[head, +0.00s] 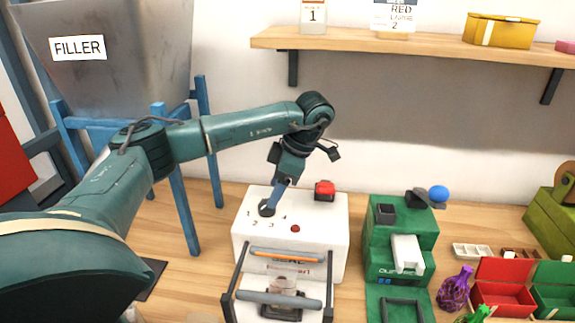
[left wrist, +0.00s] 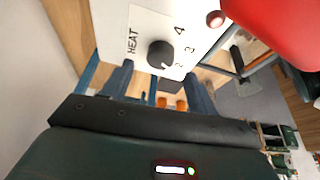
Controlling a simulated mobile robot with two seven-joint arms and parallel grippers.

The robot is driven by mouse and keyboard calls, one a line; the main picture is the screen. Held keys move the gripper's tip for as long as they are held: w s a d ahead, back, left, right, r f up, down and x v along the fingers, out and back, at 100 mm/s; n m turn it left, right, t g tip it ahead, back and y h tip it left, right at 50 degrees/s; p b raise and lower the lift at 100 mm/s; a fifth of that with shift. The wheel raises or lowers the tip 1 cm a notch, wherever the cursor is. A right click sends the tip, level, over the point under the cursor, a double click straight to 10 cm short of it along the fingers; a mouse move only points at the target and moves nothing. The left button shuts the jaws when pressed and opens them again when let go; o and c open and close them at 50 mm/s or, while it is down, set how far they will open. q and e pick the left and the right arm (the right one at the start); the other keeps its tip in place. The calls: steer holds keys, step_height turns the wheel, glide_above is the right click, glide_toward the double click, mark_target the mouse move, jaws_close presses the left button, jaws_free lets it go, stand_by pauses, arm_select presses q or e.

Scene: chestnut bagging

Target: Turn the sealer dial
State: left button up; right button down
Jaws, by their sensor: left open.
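The white sealer (head: 335,235) stands on the table in the head view, with numbers 1 to 4 on its top. Its dark round dial (head: 266,208) is partly behind my left gripper (head: 274,200). In the left wrist view the black dial (left wrist: 160,54) sits beside the word HEAT and the numbers. My left gripper (left wrist: 159,74) is open there, with its two blue-grey fingers apart and the dial lying between and just past their tips. I cannot tell whether either finger touches the dial. The right gripper is not in view.
A red button (head: 325,188) and a small red lamp (head: 295,229) are on the sealer's top, close to the dial. A green machine (head: 402,238) stands to the right. The filler (head: 110,60) on its blue frame is at left, and a wooden shelf (head: 420,42) is above.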

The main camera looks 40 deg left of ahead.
arm_select(q)
steer(key=p+v, duration=0.2)
steer(key=v, duration=0.6)
steer(key=shift+d+r, duration=0.15)
steer(key=shift+r, duration=0.15)
steer(key=shift+w, duration=0.1)
